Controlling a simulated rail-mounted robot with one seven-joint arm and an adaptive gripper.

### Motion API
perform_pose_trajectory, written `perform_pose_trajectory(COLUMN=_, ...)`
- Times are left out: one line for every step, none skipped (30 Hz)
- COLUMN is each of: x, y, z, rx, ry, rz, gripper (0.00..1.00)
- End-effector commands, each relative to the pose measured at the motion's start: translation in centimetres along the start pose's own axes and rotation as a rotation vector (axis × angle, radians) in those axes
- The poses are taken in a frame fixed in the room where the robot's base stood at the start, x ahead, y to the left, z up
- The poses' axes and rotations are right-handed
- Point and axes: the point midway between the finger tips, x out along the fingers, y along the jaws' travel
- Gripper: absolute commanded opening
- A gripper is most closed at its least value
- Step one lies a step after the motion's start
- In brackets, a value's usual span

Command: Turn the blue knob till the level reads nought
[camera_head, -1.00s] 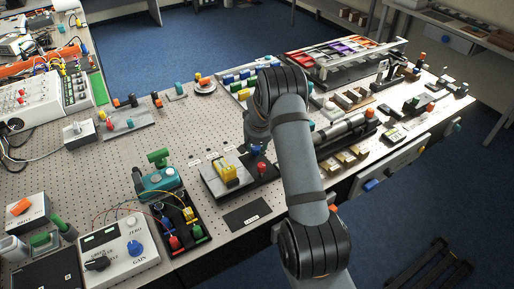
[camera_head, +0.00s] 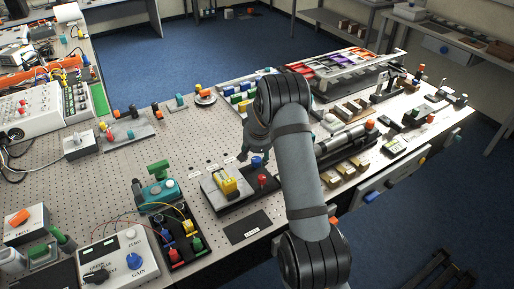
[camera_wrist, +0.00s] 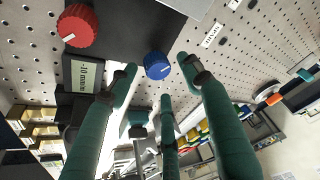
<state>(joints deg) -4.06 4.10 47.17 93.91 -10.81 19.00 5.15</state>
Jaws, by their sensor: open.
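The blue knob (camera_wrist: 157,66), with a white pointer mark, sits on a dark panel beside the perforated bench top. A red knob (camera_wrist: 78,25) stands to its left in the wrist view. Below the red knob, a small display (camera_wrist: 87,75) reads what looks like -10 mm. My gripper (camera_wrist: 160,74) has green fingers spread open around the blue knob's position in view; contact cannot be told. In the head view the blue knob (camera_head: 256,161) and red knob (camera_head: 262,180) show left of my arm, which hides most of the gripper; the display cannot be made out there.
A grey cylinder fixture (camera_head: 345,141) lies right of my arm. A GAIN box (camera_head: 120,258) is at front left. Bare perforated bench (camera_head: 110,178) lies at left.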

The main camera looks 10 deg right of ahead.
Motion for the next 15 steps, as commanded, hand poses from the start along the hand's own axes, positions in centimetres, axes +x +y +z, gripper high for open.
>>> perform_pose_trajectory(x=-1.2, y=-0.1, z=-0.2, rx=-0.002, ry=0.005, rz=-0.001, gripper=0.49)
perform_pose_trajectory(x=-1.9, y=-0.1, z=-0.2, rx=-0.002, ry=0.006, rz=-0.001, gripper=0.49)
perform_pose_trajectory(x=-2.8, y=-0.1, z=-0.2, rx=-0.002, ry=0.005, rz=-0.001, gripper=0.49)
perform_pose_trajectory(x=-3.5, y=-0.1, z=-0.2, rx=-0.002, ry=0.007, rz=-0.001, gripper=0.49)
perform_pose_trajectory(x=-4.1, y=-0.1, z=-0.2, rx=-0.001, ry=0.007, rz=-0.001, gripper=0.49)
perform_pose_trajectory(x=-4.9, y=-0.1, z=-0.2, rx=-0.001, ry=0.006, rz=-0.001, gripper=0.49)
perform_pose_trajectory(x=-5.6, y=-0.1, z=-0.2, rx=-0.002, ry=0.008, rz=-0.001, gripper=0.49)
perform_pose_trajectory(x=-6.1, y=-0.2, z=-0.2, rx=-0.002, ry=0.007, rz=-0.001, gripper=0.49)
perform_pose_trajectory(x=-6.8, y=-0.2, z=-0.2, rx=-0.003, ry=0.007, rz=-0.001, gripper=0.49)
perform_pose_trajectory(x=-7.3, y=-0.2, z=-0.2, rx=-0.002, ry=0.007, rz=-0.001, gripper=0.49)
perform_pose_trajectory(x=-7.7, y=-0.2, z=-0.2, rx=-0.002, ry=0.006, rz=-0.002, gripper=0.49)
perform_pose_trajectory(x=-8.3, y=-0.2, z=-0.2, rx=-0.002, ry=0.007, rz=-0.002, gripper=0.49)
perform_pose_trajectory(x=-8.6, y=-0.2, z=-0.2, rx=-0.002, ry=0.006, rz=-0.002, gripper=0.49)
perform_pose_trajectory(x=-8.9, y=-0.2, z=-0.1, rx=-0.002, ry=0.005, rz=-0.001, gripper=0.49)
perform_pose_trajectory(x=-9.2, y=-0.2, z=-0.1, rx=-0.003, ry=0.005, rz=-0.001, gripper=0.49)
